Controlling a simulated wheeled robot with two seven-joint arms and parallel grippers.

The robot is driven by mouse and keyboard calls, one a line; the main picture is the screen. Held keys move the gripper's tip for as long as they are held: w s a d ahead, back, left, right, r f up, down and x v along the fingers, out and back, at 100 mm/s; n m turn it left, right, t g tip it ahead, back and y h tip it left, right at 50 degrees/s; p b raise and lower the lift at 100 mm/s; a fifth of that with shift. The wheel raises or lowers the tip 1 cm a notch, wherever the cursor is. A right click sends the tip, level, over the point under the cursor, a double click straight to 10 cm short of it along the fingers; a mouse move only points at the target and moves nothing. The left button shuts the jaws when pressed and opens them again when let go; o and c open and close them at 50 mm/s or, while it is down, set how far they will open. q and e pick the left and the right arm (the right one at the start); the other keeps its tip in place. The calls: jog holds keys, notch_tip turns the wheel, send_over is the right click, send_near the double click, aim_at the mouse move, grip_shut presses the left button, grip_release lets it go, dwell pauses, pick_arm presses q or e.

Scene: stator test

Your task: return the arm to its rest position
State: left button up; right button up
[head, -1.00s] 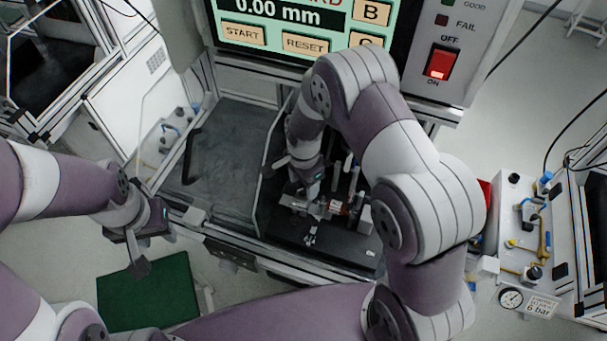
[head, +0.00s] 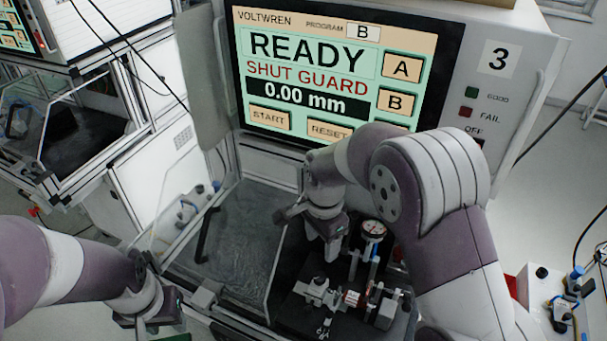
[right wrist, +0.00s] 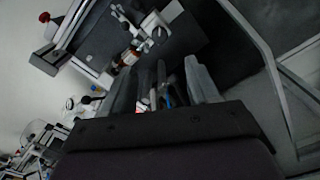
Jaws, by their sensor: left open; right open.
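My right arm reaches in from the right and bends down over the test station. Its gripper (head: 330,256) hangs above and behind the fixture (head: 318,291), apart from it. In the right wrist view the two fingers of the right gripper (right wrist: 160,85) stand wide apart with nothing held between them. A copper-coloured stator (head: 352,298) sits in the fixture and also shows in the right wrist view (right wrist: 131,57). My left gripper (head: 150,318) is open and empty at the lower left, in front of the station's frame.
The screen (head: 310,75) reads READY, SHUT GUARD, 0.00 mm, program B. A dial gauge (head: 373,229) stands behind the stator. The clear guard (head: 275,250) edges the fixture bay on the left. A grey tray area (head: 235,235) beside it is empty.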

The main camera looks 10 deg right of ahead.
jog(key=s+d+n+b, duration=0.1)
jog(key=s+d+n, duration=0.2)
jog(key=s+n, duration=0.3)
jog(key=s+d+n+t, duration=0.1)
jog(key=s+d+n, duration=0.1)
jog(key=s+n, duration=0.5)
jog(key=shift+s+d+f+b, duration=0.35)
jog(key=shift+s+d+b, duration=0.05)
jog(key=shift+s, duration=0.05)
jog(key=shift+s, duration=0.1)
